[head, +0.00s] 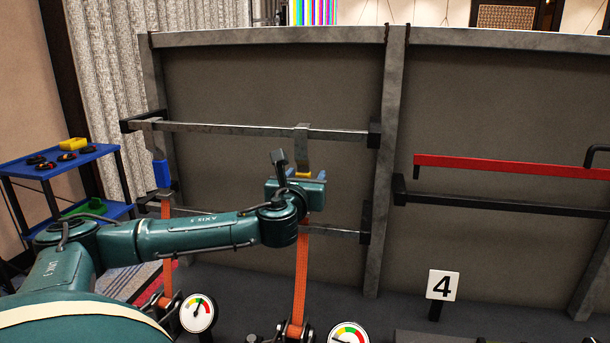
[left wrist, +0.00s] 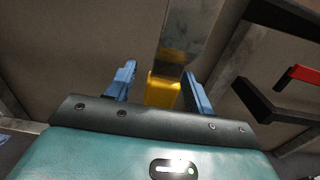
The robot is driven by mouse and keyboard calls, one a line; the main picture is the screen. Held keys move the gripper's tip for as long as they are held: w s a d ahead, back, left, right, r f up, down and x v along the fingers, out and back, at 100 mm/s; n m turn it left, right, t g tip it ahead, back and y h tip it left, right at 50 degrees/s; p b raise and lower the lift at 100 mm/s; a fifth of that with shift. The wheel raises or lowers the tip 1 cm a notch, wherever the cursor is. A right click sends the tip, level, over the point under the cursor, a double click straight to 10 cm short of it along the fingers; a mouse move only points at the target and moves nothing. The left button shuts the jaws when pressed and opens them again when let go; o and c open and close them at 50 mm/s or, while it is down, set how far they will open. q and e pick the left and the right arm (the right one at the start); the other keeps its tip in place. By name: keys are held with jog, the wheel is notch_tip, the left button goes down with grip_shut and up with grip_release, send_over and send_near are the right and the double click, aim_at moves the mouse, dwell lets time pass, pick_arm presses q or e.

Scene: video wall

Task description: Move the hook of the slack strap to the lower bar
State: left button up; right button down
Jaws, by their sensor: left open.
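Two orange straps rise from ratchets to metal hooks on the upper bar (head: 230,128). The right strap (head: 301,275) has a hook (head: 302,148) with a yellow block (head: 304,174); its gauge (head: 349,335), cut by the frame edge, has a needle pointing left. The left strap (head: 166,240) has a hook with a blue block (head: 161,174). My left gripper (head: 306,177) is open at the yellow block. In the left wrist view its blue fingers (left wrist: 159,85) stand on either side of the yellow block (left wrist: 162,93), with gaps visible. The lower bar (head: 338,234) is partly hidden by my arm. My right gripper is out of view.
A frame post (head: 383,170) stands right of the bars. Beyond it are a red bar (head: 500,167) and a black bar (head: 490,204). A number 4 sign (head: 442,285) stands in front. A blue shelf cart (head: 60,160) is at left.

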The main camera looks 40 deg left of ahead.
aim_at(303, 166)
pick_arm(q)
jog(key=shift+w+a, duration=0.1)
jog(key=shift+w, duration=0.05)
jog(key=shift+c, duration=0.2)
jog(key=c, duration=1)
jog(key=o, duration=0.4)
jog(key=c, duration=0.4)
jog(key=shift+o, duration=0.2)
jog(key=shift+r, duration=0.15)
jog(key=shift+r+p, duration=1.5)
jog(key=shift+p, duration=0.4)
